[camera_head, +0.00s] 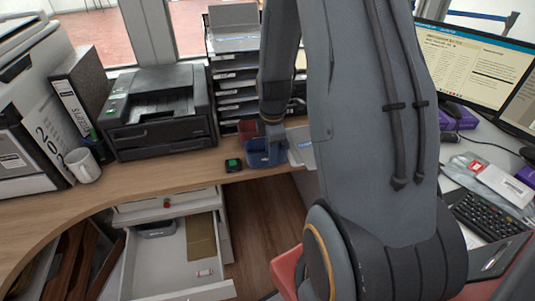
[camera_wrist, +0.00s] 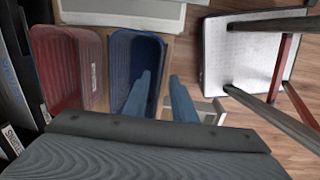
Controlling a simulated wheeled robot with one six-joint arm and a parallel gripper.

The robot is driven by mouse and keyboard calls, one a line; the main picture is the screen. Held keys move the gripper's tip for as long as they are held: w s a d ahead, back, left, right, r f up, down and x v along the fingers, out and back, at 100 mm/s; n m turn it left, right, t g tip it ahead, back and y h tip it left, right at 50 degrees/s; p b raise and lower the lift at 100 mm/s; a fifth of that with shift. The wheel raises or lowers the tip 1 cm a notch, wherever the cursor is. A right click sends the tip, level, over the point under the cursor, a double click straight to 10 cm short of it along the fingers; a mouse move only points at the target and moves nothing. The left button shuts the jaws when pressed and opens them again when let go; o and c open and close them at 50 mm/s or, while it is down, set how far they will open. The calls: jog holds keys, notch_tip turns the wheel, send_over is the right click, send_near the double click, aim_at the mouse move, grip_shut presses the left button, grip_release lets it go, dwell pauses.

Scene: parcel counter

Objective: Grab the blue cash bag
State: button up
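The blue cash bag (camera_wrist: 134,62) shows in the wrist view as a blue, open-topped, ribbed holder. It stands on the wooden counter, right of a similar red one (camera_wrist: 66,62). In the head view the blue one (camera_head: 259,157) is at the counter's front edge, partly hidden by my arm. My gripper (camera_wrist: 162,88) is open, with its two blue-grey fingers apart. In the wrist view the left finger overlaps the blue bag's right part and the right finger lies past its right edge. I cannot tell whether either touches it. Nothing is visibly held.
Paper trays (camera_head: 234,75) stand behind. An open drawer (camera_head: 176,258) juts out below the counter. Monitors and a keyboard (camera_head: 490,215) are at right.

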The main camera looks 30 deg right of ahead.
jog(key=shift+c, duration=0.2)
grip_shut()
jog(key=shift+r, duration=0.15)
